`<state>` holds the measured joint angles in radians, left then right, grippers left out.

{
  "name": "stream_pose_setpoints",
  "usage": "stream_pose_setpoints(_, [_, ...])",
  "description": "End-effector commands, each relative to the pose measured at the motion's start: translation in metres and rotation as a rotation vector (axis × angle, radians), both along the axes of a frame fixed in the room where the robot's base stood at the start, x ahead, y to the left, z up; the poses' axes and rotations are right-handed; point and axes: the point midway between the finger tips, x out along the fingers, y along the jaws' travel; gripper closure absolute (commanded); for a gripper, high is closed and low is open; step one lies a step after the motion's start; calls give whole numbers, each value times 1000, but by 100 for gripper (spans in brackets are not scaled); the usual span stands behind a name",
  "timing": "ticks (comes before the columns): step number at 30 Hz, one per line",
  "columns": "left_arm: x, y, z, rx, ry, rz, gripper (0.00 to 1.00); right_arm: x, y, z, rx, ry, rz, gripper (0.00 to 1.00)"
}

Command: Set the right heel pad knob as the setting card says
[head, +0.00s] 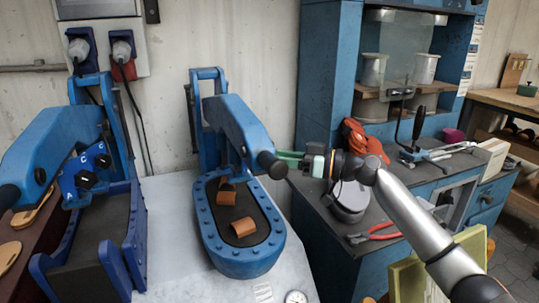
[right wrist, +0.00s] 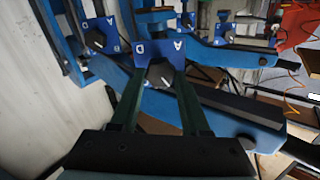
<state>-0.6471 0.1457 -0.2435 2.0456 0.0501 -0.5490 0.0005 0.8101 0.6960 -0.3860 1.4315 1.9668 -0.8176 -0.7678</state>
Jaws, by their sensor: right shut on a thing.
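In the right wrist view a dark knob (right wrist: 160,76) with a white mark sits on a blue plate (right wrist: 155,47) lettered A and D; other letters are hidden. My right gripper (right wrist: 157,78) has its two green fingers shut on this knob. The white mark points to the lower right of that picture. In the head view my right gripper (head: 289,160) reaches from the right to the right-hand blue press (head: 245,262), by its arm's dark end; the knob is hidden there. A small white card (head: 263,292) lies on the bench front, too small to read. My left gripper is not in view.
The left-hand blue press (head: 47,135) carries blue knob plates (head: 85,178). Brown leather pieces (head: 243,227) lie on the right press's bed. A blue cabinet (head: 325,75), red pliers (head: 374,236) and a grey round tin (head: 348,202) stand or lie to the right.

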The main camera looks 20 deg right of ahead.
Motion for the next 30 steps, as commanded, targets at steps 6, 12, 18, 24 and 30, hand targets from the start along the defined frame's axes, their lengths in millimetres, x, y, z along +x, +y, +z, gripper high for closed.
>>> stream_pose_setpoints(6, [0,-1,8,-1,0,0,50,1,-1,1,121,160,0,100])
stream_pose_setpoints(12, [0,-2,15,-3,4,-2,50,1,-1,2,234,313,-2,100])
stream_pose_setpoints(18, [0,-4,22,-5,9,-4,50,2,-1,2,347,466,-2,100])
stream_pose_setpoints(24, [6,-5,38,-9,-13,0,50,2,-2,2,461,619,-2,100])
stream_pose_setpoints(30, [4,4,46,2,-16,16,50,2,-2,2,573,770,-1,100])
